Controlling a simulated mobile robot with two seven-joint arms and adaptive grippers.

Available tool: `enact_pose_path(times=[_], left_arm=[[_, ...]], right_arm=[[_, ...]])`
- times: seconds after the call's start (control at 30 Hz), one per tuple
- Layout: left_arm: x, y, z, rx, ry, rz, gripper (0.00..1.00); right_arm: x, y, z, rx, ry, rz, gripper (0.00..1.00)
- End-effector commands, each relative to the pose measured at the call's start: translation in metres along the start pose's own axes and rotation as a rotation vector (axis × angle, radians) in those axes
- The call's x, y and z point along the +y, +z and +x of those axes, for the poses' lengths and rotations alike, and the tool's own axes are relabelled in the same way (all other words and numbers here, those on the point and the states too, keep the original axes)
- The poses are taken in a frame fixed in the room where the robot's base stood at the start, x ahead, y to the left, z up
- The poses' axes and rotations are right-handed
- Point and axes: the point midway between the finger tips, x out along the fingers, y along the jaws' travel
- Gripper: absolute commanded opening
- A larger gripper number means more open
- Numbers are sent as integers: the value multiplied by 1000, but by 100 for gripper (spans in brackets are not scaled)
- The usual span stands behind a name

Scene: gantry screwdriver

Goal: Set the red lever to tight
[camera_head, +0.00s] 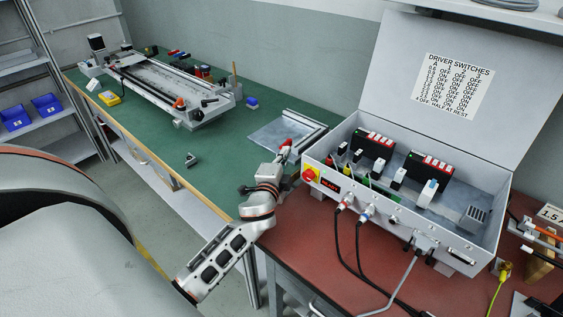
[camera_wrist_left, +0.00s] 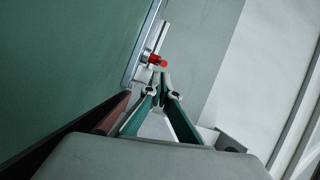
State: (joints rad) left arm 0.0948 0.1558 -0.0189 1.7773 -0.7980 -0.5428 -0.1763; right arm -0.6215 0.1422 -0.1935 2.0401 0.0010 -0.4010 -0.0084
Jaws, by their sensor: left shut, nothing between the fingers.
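The red lever (camera_head: 287,142) shows at the near end of a metal rail on the green bench; in the left wrist view the red lever (camera_wrist_left: 158,60) stands at the rail, just beyond the fingertips. Whether it is set tight cannot be told. My left gripper (camera_head: 283,156) reaches up from below to right beside the lever, and partly covers its surroundings. In the left wrist view its fingers (camera_wrist_left: 161,80) come together at the tips with nothing between them. Whether they touch the lever is unclear. My right gripper is out of view.
An open grey case (camera_head: 440,250) with switches, a red rotary knob (camera_head: 310,175) and cables stands close at the right on a red-brown table (camera_head: 310,240). A long metal gantry (camera_head: 170,85) lies farther left. Green bench surface (camera_head: 225,135) between is mostly clear.

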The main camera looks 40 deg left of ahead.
Motion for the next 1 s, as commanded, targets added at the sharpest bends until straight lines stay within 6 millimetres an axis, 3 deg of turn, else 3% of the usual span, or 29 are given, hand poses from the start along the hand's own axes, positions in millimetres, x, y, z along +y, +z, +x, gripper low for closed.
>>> enact_pose_path(times=[0.2,1.0], left_arm=[[0,0,12,0,0,1,0],[-2,6,11,74,14,5,0]], right_arm=[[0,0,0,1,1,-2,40],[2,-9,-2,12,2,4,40]])
